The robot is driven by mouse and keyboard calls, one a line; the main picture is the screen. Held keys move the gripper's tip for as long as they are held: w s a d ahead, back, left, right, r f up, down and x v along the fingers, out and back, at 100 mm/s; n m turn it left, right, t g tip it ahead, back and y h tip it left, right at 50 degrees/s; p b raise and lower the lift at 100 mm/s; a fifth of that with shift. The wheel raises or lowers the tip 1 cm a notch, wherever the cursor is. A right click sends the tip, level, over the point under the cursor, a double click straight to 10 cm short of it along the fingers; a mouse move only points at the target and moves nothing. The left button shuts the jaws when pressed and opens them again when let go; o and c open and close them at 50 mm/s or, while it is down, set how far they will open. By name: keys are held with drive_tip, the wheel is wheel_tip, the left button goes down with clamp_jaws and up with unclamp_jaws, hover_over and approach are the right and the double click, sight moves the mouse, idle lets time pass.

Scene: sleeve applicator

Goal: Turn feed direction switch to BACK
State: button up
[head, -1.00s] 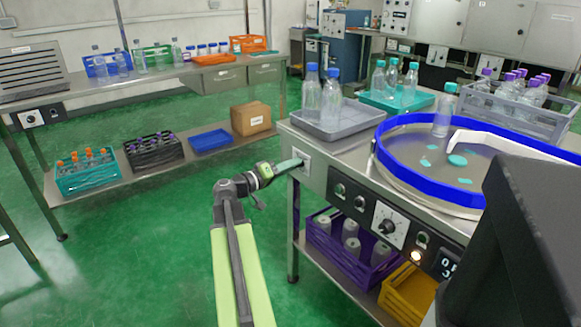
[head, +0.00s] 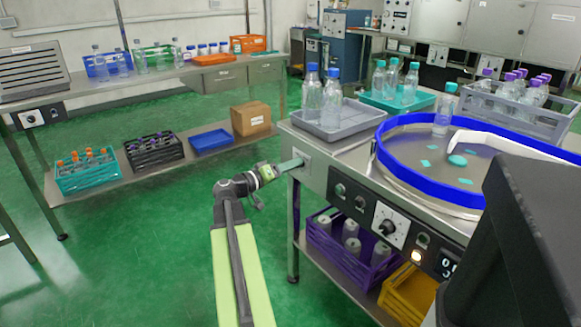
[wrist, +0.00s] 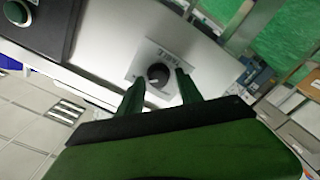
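The switch is a dark round knob (wrist: 158,74) with a pale pointer mark, on a light square plate in the wrist view. The plate's lettering is tilted and too small to read surely. In the head view the plate (head: 304,160) is on the near left end of the machine's steel front; the gripper partly covers it. My gripper (wrist: 160,79) is open, with one green finger on each side of the knob. I cannot tell whether the fingers touch it. In the head view my gripper (head: 291,165) reaches the plate from the left.
The machine's front panel has another dial (head: 388,227) and buttons to the right. A blue-rimmed turntable (head: 400,187) and a grey tray (head: 312,129) with bottles stand on top. A purple crate (head: 330,247) is below. The green floor to the left is clear.

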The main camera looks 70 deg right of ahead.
drive_tip(key=shift+o, duration=0.3)
drive_tip(key=shift+a, duration=0.1)
drive_tip(key=v, duration=1.7)
drive_tip(key=shift+a, duration=0.2)
